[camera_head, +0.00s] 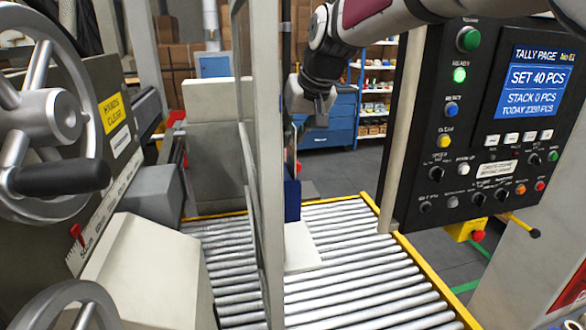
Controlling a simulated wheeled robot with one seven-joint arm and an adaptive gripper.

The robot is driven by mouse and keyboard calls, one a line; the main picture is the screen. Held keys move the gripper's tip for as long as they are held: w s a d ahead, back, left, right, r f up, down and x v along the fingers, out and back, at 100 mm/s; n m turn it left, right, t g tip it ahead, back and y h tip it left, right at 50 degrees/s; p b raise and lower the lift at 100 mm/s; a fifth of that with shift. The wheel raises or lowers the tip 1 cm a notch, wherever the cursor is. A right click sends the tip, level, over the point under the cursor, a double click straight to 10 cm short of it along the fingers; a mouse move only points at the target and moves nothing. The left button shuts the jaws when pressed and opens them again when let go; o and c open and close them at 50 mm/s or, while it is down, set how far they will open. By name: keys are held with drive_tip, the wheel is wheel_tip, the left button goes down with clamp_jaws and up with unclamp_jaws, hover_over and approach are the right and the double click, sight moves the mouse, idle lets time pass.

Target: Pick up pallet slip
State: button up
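A flat pale sheet or board (301,248) lies on the roller conveyor (365,285), just right of an upright machine post. It may be the pallet slip, but I cannot tell for sure. Its left part is hidden by the post, and a dark blue upright piece stands at its back edge. My gripper (319,118) hangs pointing down at the upper middle, in front of the blue drawer cabinet in the picture. It is above the conveyor's far end and apart from the pale sheet. Its fingers are small and dark, and nothing clear shows between them.
A control panel (480,130) with buttons, knobs and a lit tally screen (538,82) stands at the right. Tall posts (258,150) rise in the middle. Handwheels (50,110) and a scale fill the left. Yellow rails (430,262) edge the conveyor; its right-hand rollers are bare.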

drive_tip(key=shift+w+a+f, duration=0.1)
drive_tip(key=shift+w+f, duration=0.05)
drive_tip(key=shift+f, duration=0.15)
drive_tip(key=shift+c, duration=0.6)
clamp_jaws()
drive_tip(key=shift+a+r, duration=0.1)
